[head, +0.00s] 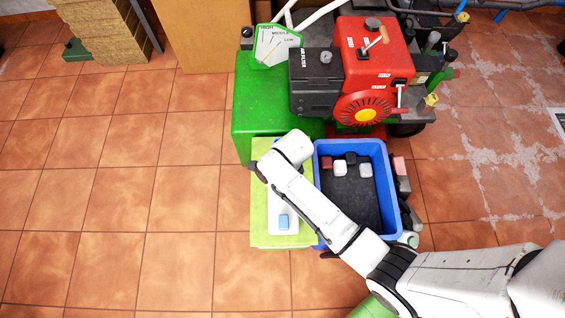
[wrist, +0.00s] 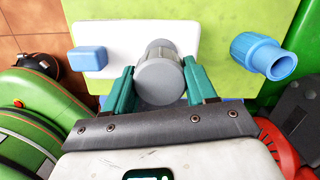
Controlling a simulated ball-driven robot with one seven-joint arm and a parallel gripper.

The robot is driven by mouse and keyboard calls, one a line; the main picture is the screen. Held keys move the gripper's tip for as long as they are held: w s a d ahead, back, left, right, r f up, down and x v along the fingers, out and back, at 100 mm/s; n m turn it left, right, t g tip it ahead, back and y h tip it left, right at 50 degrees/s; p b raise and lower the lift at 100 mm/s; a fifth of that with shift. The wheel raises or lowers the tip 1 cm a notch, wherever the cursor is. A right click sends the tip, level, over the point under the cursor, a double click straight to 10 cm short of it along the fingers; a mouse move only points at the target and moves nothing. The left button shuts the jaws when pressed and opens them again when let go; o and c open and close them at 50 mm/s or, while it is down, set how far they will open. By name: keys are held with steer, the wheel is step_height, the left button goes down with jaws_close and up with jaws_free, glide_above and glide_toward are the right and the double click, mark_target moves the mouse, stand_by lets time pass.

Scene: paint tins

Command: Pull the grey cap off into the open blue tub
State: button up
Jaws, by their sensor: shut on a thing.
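In the wrist view my gripper (wrist: 159,72) has its two green fingers closed on either side of the round grey cap (wrist: 160,83), whose flat end faces the camera. The cap's far side is in front of a white plate (wrist: 120,38) on a yellow-green board; I cannot tell whether it is still seated there. In the head view my white arm hides the gripper and the cap. The open blue tub (head: 322,208) stands right of the board, with a dark bottom and several small blocks inside near its back wall.
A blue block (wrist: 88,58) sits on the white plate, also seen in the head view (head: 284,222). A light-blue pipe piece (wrist: 262,55) sticks out at right. A red and green machine (head: 375,60) stands behind the tub. Tiled floor at left is clear.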

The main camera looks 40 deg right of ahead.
step_height(320, 180, up, 4)
steer(key=p, duration=0.5)
steer(key=shift+r, duration=0.1)
stand_by(0.7)
